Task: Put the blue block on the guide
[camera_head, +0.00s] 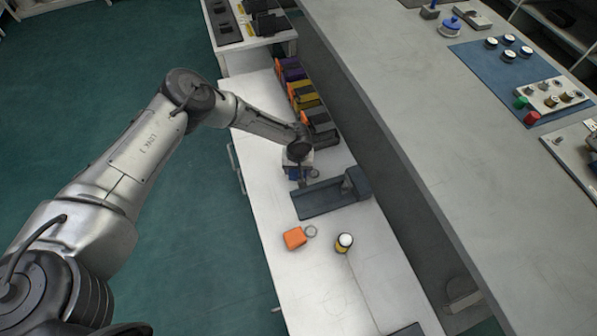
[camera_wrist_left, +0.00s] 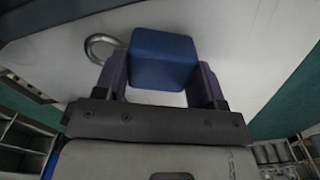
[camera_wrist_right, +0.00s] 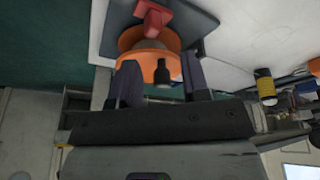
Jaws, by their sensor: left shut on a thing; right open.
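The blue block (camera_wrist_left: 163,58) is between the two fingers of my left gripper (camera_wrist_left: 160,82), which is shut on it. In the head view my left gripper (camera_head: 301,174) is low over the white bench, just behind the guide (camera_head: 318,198). The guide is a long dark grey-blue piece with a raised block at its right end. The blue block is mostly hidden by the gripper there, and I cannot tell whether it touches anything.
Several coloured bins (camera_head: 303,95) line the back. A raised grey counter (camera_head: 440,120) runs along the right.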

